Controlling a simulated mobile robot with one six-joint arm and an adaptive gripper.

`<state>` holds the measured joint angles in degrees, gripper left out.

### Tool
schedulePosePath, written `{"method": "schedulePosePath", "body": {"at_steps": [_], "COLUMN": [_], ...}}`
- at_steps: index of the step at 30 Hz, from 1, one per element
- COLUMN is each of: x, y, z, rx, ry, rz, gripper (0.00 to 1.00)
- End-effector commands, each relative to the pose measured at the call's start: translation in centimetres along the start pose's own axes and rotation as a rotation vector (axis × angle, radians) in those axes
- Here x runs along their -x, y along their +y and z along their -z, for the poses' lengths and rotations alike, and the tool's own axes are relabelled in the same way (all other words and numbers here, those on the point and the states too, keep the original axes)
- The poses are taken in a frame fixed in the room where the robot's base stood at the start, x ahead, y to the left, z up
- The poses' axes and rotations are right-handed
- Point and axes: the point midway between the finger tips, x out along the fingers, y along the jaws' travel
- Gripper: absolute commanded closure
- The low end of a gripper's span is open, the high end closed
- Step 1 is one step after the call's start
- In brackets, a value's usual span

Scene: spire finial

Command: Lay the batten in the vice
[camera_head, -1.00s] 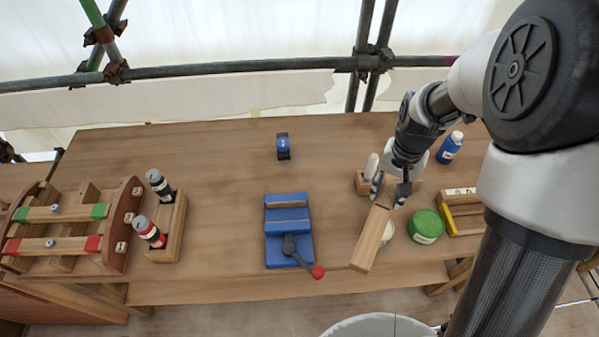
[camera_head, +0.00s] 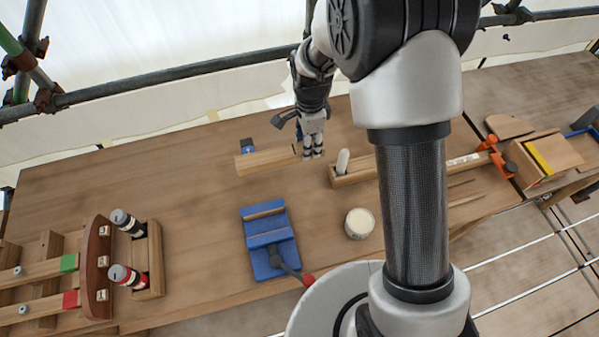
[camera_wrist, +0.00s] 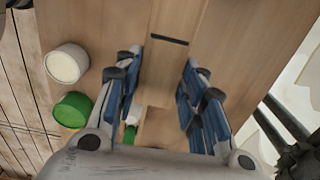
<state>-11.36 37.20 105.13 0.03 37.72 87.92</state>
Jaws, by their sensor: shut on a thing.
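The blue vice (camera_head: 270,243) stands on the workbench, its red-knobbed handle (camera_head: 307,279) towards the front right. Wood shows along its back jaw. My gripper (camera_head: 312,150) is shut on the batten's right end. In the wrist view, the batten (camera_wrist: 176,75) lies between the blue-padded fingers, with a dark mark across it. The vice is not seen in the wrist view.
A small blue item (camera_head: 247,145) is partly hidden behind the batten. A pale tin (camera_head: 359,223) stands right of the vice; a green tin (camera_wrist: 73,110) shows in the wrist view. A wooden holder with bottles (camera_head: 150,262) is at left. Bench between holder and vice is clear.

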Motion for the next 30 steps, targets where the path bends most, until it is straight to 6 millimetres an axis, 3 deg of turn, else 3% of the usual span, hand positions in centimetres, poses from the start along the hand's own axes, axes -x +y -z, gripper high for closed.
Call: {"method": "schedulePosePath", "body": {"at_steps": [1, 6, 12, 20, 27, 30], "x": [-1.9, -6.4, -10.3, -12.2, -15.6, -15.7], "y": [0.2, 0.1, 0.0, 0.0, 0.0, -0.1], "z": [0.0, 0.0, 0.0, 0.0, 0.0, 0.0], "rx": [0.0, 0.001, 0.001, 0.001, 0.001, 0.001], "ry": [0.0, 0.0, 0.0, 0.0, 0.0, 0.0], "rz": [-0.006, -0.004, 0.0, 0.001, 0.0, 0.002], "gripper": [0.92, 0.92, 0.92, 0.92, 0.92, 0.92]}}
